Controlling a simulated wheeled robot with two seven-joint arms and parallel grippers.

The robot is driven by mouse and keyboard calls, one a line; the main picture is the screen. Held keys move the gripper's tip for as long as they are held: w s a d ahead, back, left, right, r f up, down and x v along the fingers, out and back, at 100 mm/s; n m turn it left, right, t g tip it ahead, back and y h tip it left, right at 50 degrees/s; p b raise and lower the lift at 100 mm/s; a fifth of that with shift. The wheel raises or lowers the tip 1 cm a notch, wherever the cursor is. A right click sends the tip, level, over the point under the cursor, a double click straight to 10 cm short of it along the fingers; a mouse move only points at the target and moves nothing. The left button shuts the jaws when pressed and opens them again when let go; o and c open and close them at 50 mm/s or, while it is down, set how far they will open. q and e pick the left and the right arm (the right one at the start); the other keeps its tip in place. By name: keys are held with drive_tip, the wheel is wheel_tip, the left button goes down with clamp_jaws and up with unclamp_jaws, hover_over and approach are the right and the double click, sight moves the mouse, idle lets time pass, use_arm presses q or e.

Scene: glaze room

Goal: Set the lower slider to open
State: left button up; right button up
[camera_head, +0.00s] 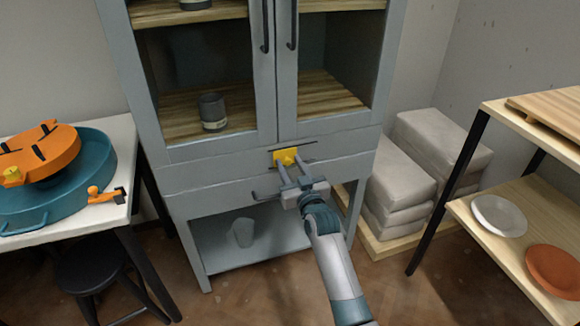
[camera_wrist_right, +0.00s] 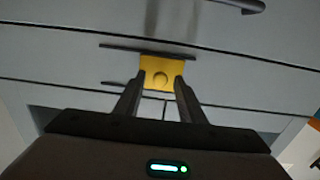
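My left gripper is not in view.
A dark drawer handle (camera_head: 266,194) sticks out just below and left of the slider. Two door handles (camera_head: 265,27) hang above. A table (camera_head: 62,235) stands left, a black stool (camera_head: 95,265) beneath. Stacked bags (camera_head: 400,180) and a wooden shelf unit (camera_head: 470,215) stand right.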

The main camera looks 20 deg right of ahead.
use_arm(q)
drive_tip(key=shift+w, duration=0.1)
